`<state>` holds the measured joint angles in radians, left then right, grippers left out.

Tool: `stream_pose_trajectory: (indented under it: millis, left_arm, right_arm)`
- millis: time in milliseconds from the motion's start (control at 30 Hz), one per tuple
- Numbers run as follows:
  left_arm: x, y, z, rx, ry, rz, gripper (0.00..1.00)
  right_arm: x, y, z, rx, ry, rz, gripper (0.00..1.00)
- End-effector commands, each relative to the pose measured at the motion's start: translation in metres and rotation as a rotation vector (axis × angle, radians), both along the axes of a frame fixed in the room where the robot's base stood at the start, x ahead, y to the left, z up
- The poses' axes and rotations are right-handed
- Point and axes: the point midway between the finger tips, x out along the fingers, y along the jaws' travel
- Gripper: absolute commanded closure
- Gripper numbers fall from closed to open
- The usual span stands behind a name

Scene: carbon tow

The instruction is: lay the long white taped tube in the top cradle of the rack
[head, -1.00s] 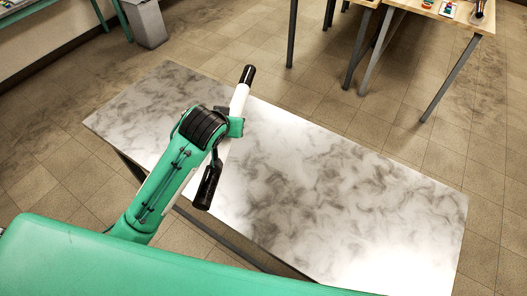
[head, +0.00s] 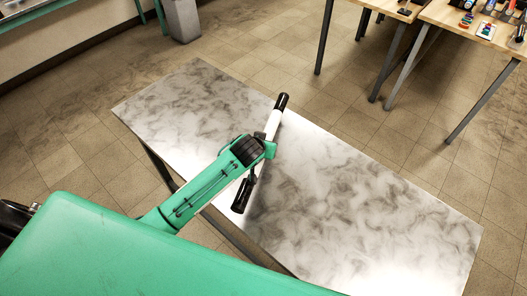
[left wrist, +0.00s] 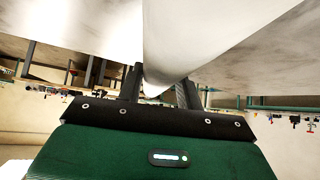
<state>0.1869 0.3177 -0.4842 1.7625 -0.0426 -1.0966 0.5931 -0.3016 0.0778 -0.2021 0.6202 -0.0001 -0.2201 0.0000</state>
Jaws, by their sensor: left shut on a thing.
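The long white taped tube (head: 273,124) has black ends and is held over the marble-patterned table, tilted across the head view. My left gripper (head: 267,148) is shut on the tube near its middle. In the left wrist view the tube (left wrist: 185,35) runs between the two dark fingers (left wrist: 160,88) of my left gripper. Part of the tube is hidden behind my left gripper and arm in the head view. My right gripper is not in view. The rack and its top cradle are not in view.
The marble-patterned table (head: 350,200) is otherwise bare. Wooden tables (head: 480,32) with small items stand at the top right. A grey bin (head: 183,20) stands at the top left. Tiled floor between them is clear.

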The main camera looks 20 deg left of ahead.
Motion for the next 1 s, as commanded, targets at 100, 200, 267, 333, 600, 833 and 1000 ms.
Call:
stream_pose_trajectory:
  millis: [100,200,267,333,600,833,1000]
  left_arm:
    - [0.000,0.000,-0.011,0.000,-0.001,0.001,0.95]
    - [0.000,0.000,-0.019,0.001,-0.001,0.001,0.95]
    - [0.000,0.000,-0.028,0.001,0.000,0.001,0.95]
    - [0.000,0.000,-0.038,0.000,0.001,0.001,0.95]
    - [0.001,0.000,-0.050,-0.001,-0.003,-0.001,0.95]
    - [0.000,-0.001,-0.054,-0.001,-0.002,0.000,0.95]
    - [0.000,0.000,-0.054,-0.001,-0.001,0.001,0.42]
  right_arm:
    - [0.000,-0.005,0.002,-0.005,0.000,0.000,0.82]
    - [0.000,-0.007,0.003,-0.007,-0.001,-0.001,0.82]
    - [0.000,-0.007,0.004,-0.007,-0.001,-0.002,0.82]
    - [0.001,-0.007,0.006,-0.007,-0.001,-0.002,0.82]
    - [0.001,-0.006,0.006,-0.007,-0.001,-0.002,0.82]
    - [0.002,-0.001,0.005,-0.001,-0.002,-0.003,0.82]
    - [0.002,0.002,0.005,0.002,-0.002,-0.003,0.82]
